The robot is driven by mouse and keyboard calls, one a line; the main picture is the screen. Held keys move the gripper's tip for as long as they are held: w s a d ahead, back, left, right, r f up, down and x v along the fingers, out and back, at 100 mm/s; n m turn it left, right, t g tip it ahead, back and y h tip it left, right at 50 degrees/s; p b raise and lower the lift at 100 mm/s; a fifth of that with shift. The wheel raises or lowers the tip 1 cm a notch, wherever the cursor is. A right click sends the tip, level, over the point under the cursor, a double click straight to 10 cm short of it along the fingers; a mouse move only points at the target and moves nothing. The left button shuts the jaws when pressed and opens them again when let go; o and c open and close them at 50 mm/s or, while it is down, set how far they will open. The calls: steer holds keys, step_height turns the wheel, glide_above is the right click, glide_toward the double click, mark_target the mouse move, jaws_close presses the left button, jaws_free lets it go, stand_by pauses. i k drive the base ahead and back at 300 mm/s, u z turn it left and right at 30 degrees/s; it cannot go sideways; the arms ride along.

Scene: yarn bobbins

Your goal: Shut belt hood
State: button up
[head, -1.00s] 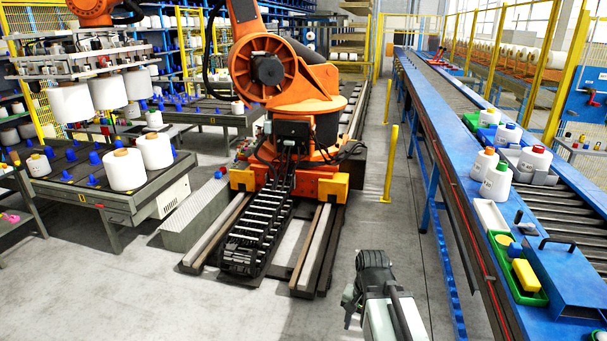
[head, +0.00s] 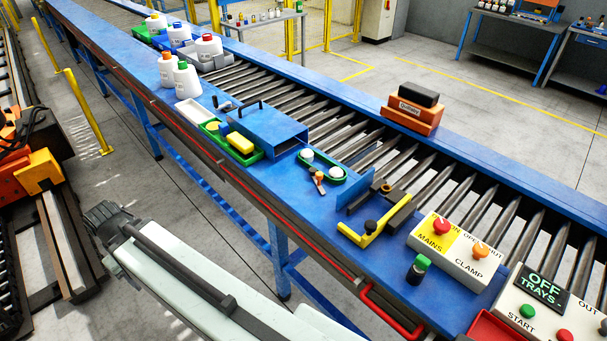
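The belt hood appears to be the blue box-like cover (head: 265,132) on the near side of the conveyor. A black bar handle is on its top left part. Its right end is open and shows a dark hollow. A separate upright blue plate (head: 357,196) stands to its right, with a gap between them. My gripper (head: 103,222) is the dark end of my pale arm at the lower left, over the floor and well apart from the hood. Its fingers are too small and dark to tell whether they are open.
A green tray with a yellow sponge (head: 240,143) and a white tray (head: 189,112) lie left of the hood. A green holder with white pieces (head: 322,166), a yellow angled bar (head: 368,229) and a button panel (head: 448,247) lie to its right.

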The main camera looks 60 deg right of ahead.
mark_target(264, 126)
steer(key=u, duration=0.05)
steer(key=k, duration=0.55)
steer(key=z, duration=0.6)
steer(key=i, duration=1.45)
steer(key=z, duration=0.2)
